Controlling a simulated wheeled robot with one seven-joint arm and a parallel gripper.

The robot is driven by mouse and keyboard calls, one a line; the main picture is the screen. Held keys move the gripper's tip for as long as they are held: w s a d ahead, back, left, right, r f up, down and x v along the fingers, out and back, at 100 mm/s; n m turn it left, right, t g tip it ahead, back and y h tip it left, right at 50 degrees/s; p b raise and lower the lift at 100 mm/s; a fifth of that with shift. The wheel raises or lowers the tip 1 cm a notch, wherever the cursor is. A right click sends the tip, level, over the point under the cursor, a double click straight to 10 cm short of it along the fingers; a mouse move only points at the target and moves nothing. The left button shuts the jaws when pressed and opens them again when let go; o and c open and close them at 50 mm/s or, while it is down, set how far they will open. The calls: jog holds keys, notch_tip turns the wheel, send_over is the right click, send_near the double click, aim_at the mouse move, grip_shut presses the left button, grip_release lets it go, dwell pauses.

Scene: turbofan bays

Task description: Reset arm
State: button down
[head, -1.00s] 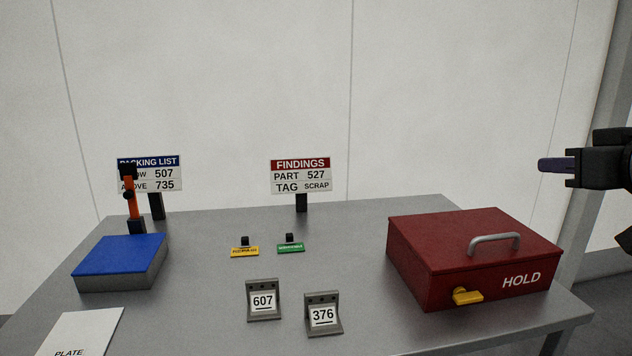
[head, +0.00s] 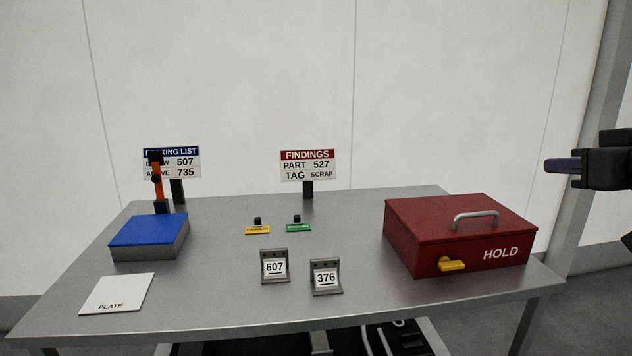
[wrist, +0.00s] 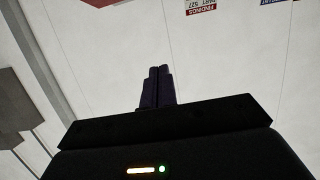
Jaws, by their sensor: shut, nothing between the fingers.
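My gripper (head: 560,166) is at the right edge of the head view, raised in the air beyond the table's right side and pointing left. Its dark fingers lie together, shut and empty. In the wrist view the closed fingers (wrist: 156,87) stand against the pale wall, touching nothing. That view looks upside down, with the findings sign (wrist: 201,6) at its top edge. Most of my arm is outside the head view.
The grey table (head: 220,310) holds a red HOLD box (head: 455,235), a blue-topped block (head: 148,232), a white plate (head: 117,294), number stands 607 (head: 274,267) and 376 (head: 326,278), a yellow tag (head: 258,230) and a green tag (head: 298,227). A grey post (head: 578,130) stands behind at right.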

jog(key=w+a+f+m+g+b, duration=0.1)
jog(key=w+a+f+g+b, duration=0.2)
jog(key=f, duration=1.1)
jog(key=a+f+m+g+b, duration=0.25)
jog(key=a+f, duration=0.25)
jog(key=f, duration=0.9)
jog(key=s+a+f+n+g+h+b, duration=0.1)
jog(key=s+a+f+g+b, duration=0.2)
jog(key=f, duration=0.6)
jog(key=s+a+f+n+g+b, duration=0.1)
jog(key=s+a+f, duration=0.4)
jog(key=f, duration=0.5)
jog(key=s+a+f+g+h+b, duration=0.1)
jog(key=s+a+f+g+b, duration=0.1)
jog(key=a+f, duration=0.5)
notch_tip(320, 180, up, 37)
jog(key=d+p, duration=0.2)
jog(key=p, duration=3.6)
jog(key=shift+d+f, duration=0.15)
